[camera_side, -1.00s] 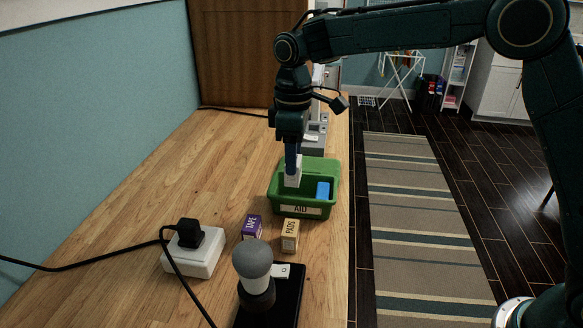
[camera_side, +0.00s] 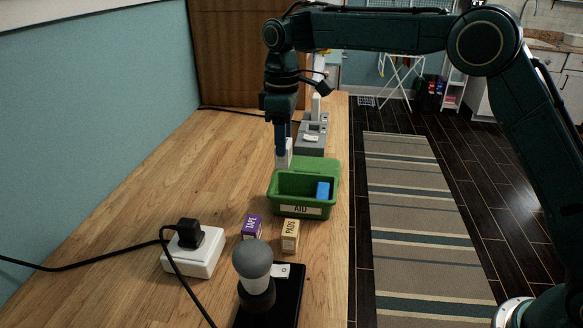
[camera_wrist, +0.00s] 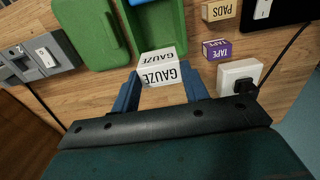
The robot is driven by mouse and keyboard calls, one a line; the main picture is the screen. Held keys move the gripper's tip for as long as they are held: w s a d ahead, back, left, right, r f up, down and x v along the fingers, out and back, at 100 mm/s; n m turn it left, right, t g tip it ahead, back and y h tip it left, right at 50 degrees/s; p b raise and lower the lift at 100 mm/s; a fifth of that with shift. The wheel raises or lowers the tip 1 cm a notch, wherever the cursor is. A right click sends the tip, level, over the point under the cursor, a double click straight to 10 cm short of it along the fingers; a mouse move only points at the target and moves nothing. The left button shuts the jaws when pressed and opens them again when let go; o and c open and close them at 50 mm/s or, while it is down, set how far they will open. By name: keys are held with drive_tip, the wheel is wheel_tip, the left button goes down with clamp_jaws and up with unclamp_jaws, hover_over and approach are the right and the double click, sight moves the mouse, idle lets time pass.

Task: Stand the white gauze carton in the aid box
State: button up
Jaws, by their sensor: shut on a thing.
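My gripper (camera_side: 283,152) points down and is shut on the white gauze carton (camera_side: 285,160), near the back left edge of the aid box. In the wrist view the carton (camera_wrist: 159,68), marked GAUZE, is between my two blue fingers (camera_wrist: 160,92). The green aid box (camera_side: 301,210) stands on the bench with its lid open and a blue item (camera_side: 323,190) inside at the right. In the wrist view, the carton overlaps the near edge of the box (camera_wrist: 177,28). The side view does not show clearly how high the carton is above the box.
A purple TAPE box (camera_side: 251,227) and a tan PADS box (camera_side: 290,237) stand in front of the aid box. A white socket block (camera_side: 193,255) with a black plug and cable is at the front left. A grey device (camera_side: 311,135) is behind. The bench at left is clear.

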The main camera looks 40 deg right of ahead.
drive_tip(key=shift+f, duration=2.05)
drive_tip(key=shift+f, duration=2.45)
idle(0.7)
drive_tip(key=o, duration=0.9)
drive_tip(key=shift+c, duration=0.2)
drive_tip(key=shift+c, duration=0.4)
drive_tip(key=c, duration=0.3)
drive_tip(key=shift+r, duration=0.2)
